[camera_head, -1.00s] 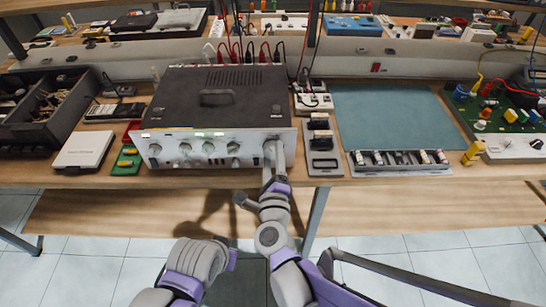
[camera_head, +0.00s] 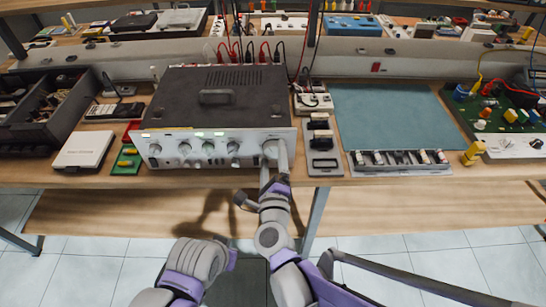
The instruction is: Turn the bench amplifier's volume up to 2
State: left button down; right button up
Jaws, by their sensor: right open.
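The bench amplifier (camera_head: 215,100) is a dark box with a silver front panel, standing near the front edge of the bench. Several knobs line its front, with small green lit displays above them. The large knob (camera_head: 270,149) at the right end of the panel is mostly hidden by my right gripper (camera_head: 276,153). That gripper is open, its fingers at the large knob, one on each side as far as I can see. Whether they touch it I cannot tell. The scale around the knob is too small to read. My left arm is folded low in the picture, and its gripper does not show clearly.
A white box (camera_head: 84,151) and a green board (camera_head: 127,160) lie to the left. Red and black leads rise behind the amplifier.

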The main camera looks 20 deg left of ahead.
jog(key=v, duration=1)
jog(key=shift+s, duration=0.3)
jog(key=shift+d+r, duration=0.1)
jog(key=w+d+r+n+g+y+p, duration=0.1)
jog(key=d+r+n+g+y+p, duration=0.35)
jog(key=n, duration=0.75)
jog(key=s+d+f+n+g+h+p, duration=0.1)
jog(key=s+d+n+g+h+p, duration=0.2)
jog(key=d, duration=0.8)
jog(key=s+d+f+n+g+h+p, duration=0.2)
jog(key=s+d+n+g+h+p, duration=0.2)
jog(key=d, duration=0.8)
jog(key=s+n+h, duration=0.1)
jog(key=s+h, duration=0.1)
jog(key=s, duration=0.1)
jog(key=shift+s+f+n, duration=0.25)
jog(key=shift+s+n, duration=0.05)
jog(key=shift+s, duration=0.05)
jog(key=shift+g+h, duration=0.25)
